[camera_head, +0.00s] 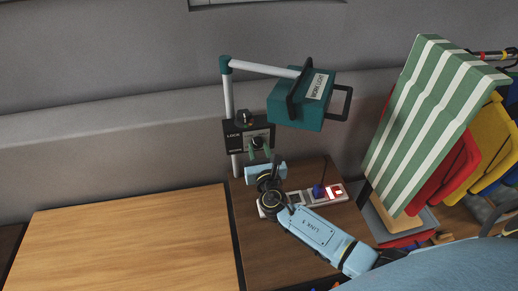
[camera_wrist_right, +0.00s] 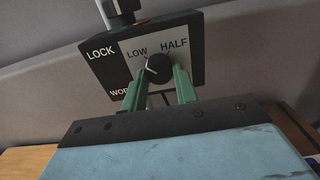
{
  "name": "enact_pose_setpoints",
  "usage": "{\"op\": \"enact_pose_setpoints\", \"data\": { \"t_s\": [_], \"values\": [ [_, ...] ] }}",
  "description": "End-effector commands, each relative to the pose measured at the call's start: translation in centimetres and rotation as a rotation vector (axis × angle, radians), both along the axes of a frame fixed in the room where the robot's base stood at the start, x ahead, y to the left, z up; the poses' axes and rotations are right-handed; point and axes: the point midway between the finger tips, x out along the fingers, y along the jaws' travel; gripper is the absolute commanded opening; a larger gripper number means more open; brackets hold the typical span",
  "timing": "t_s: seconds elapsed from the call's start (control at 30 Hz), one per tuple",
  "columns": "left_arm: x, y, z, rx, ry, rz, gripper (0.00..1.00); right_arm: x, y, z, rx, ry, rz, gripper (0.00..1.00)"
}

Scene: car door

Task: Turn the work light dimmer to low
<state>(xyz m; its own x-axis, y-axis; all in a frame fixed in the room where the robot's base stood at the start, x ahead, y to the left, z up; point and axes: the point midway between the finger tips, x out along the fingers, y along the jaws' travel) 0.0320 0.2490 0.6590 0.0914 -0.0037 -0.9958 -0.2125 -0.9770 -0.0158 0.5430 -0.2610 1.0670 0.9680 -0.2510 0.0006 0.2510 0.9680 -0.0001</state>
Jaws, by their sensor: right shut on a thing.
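The teal work light (camera_head: 302,103) hangs from a pole-mounted arm in the head view. Its dimmer box (camera_head: 238,134) is on the pole below it. In the right wrist view the box front (camera_wrist_right: 113,66) carries the words LOCK, LOW and HALF. The black dimmer knob (camera_wrist_right: 158,68) has a pale pointer line tilted up and left, towards LOW. My right gripper (camera_head: 259,149) is at the box from below, its green fingers (camera_wrist_right: 160,86) on both sides of the knob and shut on it. My left gripper is not in view.
A power strip (camera_head: 334,192) with a red switch and a blue plug lies on the dark table below. A wooden table top (camera_head: 128,240) is clear at left. A green-striped cloth (camera_head: 420,115) and coloured pieces hang at right.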

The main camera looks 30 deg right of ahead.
Motion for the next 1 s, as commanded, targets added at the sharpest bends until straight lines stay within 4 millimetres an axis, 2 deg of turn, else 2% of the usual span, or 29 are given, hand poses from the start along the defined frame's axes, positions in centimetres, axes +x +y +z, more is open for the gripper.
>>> {"op": "enact_pose_setpoints", "data": {
  "t_s": [0.3, 0.33, 0.5, 0.83, 1.0],
  "values": [
    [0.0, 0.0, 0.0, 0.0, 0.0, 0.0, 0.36, -0.1, 0.0, -0.2, -0.001, 0.004, 0.001, 0.06],
    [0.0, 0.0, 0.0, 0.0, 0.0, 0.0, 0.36, -0.1, 0.0, -0.2, 0.0, 0.004, 0.001, 0.3],
    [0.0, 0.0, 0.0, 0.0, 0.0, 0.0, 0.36, -0.1, 0.0, -0.1, 0.0, 0.003, 0.0, 0.51],
    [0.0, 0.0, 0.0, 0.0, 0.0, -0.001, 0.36, -0.3, 0.1, -0.1, 0.001, 0.002, 0.0, 0.51],
    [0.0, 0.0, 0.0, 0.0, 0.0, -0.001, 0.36, -2.4, 0.6, -0.2, 0.002, 0.004, 0.002, 0.51]
  ]
}}
